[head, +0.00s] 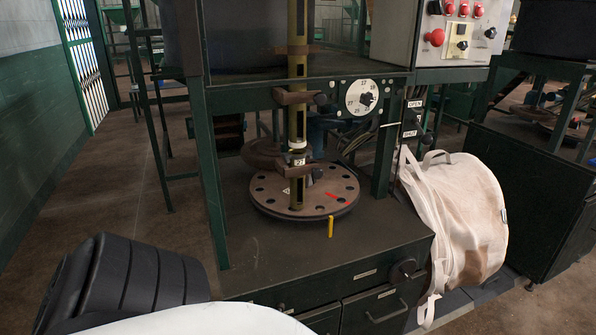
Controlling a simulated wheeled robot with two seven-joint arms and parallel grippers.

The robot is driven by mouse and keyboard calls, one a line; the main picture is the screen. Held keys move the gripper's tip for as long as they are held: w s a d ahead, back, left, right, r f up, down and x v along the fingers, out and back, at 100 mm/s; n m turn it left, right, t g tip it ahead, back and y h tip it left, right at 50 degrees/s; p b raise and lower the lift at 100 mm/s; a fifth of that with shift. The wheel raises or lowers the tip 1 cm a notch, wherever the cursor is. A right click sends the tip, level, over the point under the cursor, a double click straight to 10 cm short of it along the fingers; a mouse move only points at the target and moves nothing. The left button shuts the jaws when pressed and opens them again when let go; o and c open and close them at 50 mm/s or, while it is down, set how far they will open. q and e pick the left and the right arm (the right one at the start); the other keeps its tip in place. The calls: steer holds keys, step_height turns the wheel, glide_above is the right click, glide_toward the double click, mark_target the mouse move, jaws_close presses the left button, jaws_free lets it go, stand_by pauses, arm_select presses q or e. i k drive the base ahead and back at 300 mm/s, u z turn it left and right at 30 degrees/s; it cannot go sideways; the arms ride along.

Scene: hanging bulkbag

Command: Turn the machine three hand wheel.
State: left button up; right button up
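A green-framed machine (204,170) stands in front of me. A brownish wheel-like ring (262,153) sits behind its upright olive column (298,110), partly hidden by it. A round brown plate (275,200) with holes lies flat around the column's foot. A small dark round knob or wheel (404,268) is on the front of the lower cabinet. I cannot tell which is the task's hand wheel, and no number three is readable on the machine. Neither of my grippers is in view.
A white dial (361,97) and an OPEN/SHUT lever (411,124) are on the frame. A control box (452,38) with red buttons is above. Another machine (540,160) stands far right.

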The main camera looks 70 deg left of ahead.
mark_target(402, 270)
steer(key=u, duration=2.05)
steer(key=k, duration=1.05)
steer(key=z, duration=1.15)
steer(key=i, duration=0.8)
steer(key=u, duration=0.55)
steer(key=i, duration=0.7)
steer(key=u, duration=0.8)
